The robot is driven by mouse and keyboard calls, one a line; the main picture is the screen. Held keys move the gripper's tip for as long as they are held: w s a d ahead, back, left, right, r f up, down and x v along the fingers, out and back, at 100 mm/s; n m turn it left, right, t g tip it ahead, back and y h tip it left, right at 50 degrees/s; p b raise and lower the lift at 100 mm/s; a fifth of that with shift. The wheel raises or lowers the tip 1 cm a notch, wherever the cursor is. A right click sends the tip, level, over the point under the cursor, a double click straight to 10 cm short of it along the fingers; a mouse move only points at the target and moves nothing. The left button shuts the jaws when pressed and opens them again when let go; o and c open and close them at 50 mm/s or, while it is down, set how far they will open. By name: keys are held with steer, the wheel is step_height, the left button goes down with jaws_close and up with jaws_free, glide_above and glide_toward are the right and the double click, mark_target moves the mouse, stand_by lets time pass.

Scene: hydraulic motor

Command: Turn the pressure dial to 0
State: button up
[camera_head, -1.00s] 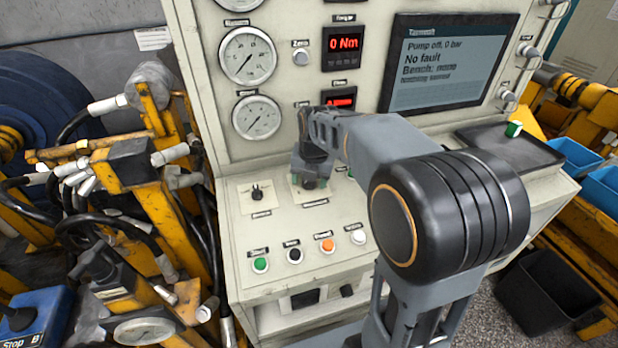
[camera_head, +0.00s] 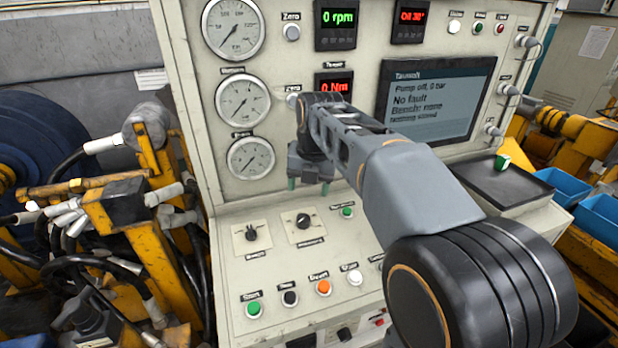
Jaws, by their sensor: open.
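The pressure dial (camera_head: 303,220) is a black rotary knob on a pale square plate, on the sloping console panel, the right one of two knobs. The label below it is blurred, and I cannot read its setting. My gripper (camera_head: 308,186) shows above and behind this dial in the picture, pointing down, with its greenish fingertips apart and nothing between them. It is clear of the dial. The screen (camera_head: 437,102) reads "Pump off, 0 bar" and "No fault".
A second black knob (camera_head: 252,233) sits left of the dial. A small green button (camera_head: 347,212) is to its right. A row of coloured buttons, including an orange one (camera_head: 323,287), lies in front. Round gauges (camera_head: 250,158) stand behind. Yellow machinery and hoses crowd the left.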

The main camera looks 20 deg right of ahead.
steer(key=shift+s+r, duration=0.2)
steer(key=shift+r, duration=0.7)
steer(key=s+f+m, duration=0.4)
steer(key=m, duration=0.5)
steer(key=s+f+m+t, duration=0.1)
steer(key=s+f+m, duration=0.3)
steer(key=m, duration=0.6)
steer(key=s+f+m, duration=0.4)
steer(key=s+m, duration=0.1)
steer(key=m, duration=0.5)
steer(key=shift+s+a+f, duration=0.25)
steer(key=shift+a+f, duration=0.15)
steer(key=shift+s+a+f+m+t, duration=0.1)
steer(key=shift+s+f+m+t, duration=0.3)
steer(key=shift+m, duration=0.6)
